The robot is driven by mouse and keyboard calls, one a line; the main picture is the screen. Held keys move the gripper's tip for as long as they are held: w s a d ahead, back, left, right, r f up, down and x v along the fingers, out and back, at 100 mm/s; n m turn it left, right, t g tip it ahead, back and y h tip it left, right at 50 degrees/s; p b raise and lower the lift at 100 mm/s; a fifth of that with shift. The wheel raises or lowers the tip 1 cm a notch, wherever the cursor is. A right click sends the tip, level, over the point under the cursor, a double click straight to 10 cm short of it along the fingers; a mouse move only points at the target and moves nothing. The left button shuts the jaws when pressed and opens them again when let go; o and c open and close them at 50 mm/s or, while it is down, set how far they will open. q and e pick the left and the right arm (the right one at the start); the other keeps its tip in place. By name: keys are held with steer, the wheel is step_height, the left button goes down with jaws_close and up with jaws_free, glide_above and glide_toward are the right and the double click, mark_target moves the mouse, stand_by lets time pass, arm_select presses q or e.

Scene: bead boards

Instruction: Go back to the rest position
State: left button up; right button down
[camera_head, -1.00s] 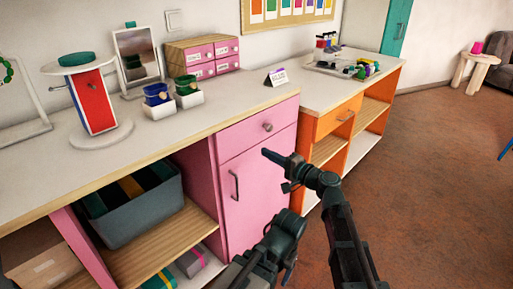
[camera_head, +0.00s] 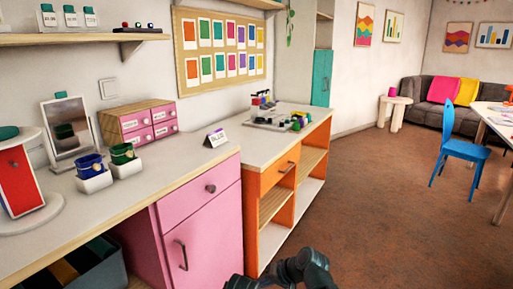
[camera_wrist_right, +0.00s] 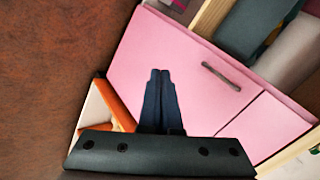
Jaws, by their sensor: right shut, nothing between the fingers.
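My right gripper (camera_wrist_right: 160,74) shows in the right wrist view with its two dark fingers together and nothing between them. It is in front of the pink cabinet door (camera_wrist_right: 180,50), which has a dark handle (camera_wrist_right: 220,76); I cannot tell the gap. In the head view, dark parts of my arm (camera_head: 310,267) show only at the bottom edge, below the pink cabinet (camera_head: 207,240). My left gripper is not in view.
The white counter (camera_head: 110,200) holds a mirror (camera_head: 70,125), pink drawers (camera_head: 150,130) and blue and green cups in white holders. An orange cabinet (camera_head: 268,185) stands beyond. The brown floor (camera_head: 390,200) at right is open, up to a blue chair (camera_head: 460,155).

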steer(key=s+d+f+g+h, duration=0.1)
steer(key=s+d+f+h, duration=0.3)
steer(key=d, duration=0.4)
steer(key=s+d+f+g+h, duration=0.25)
steer(key=s+d, duration=0.25)
steer(key=d, duration=0.4)
steer(key=s+a+n+h, duration=0.3)
steer(key=s+a+n, duration=0.25)
steer(key=a, duration=0.55)
step_height(320, 180, up, 31)
steer(key=m+p, duration=0.1)
steer(key=p, duration=2.9)
steer(key=shift+s, duration=0.4)
steer(key=shift+d+f+y, duration=0.1)
steer(key=shift+f+y, duration=0.05)
steer(key=shift+y, duration=0.1)
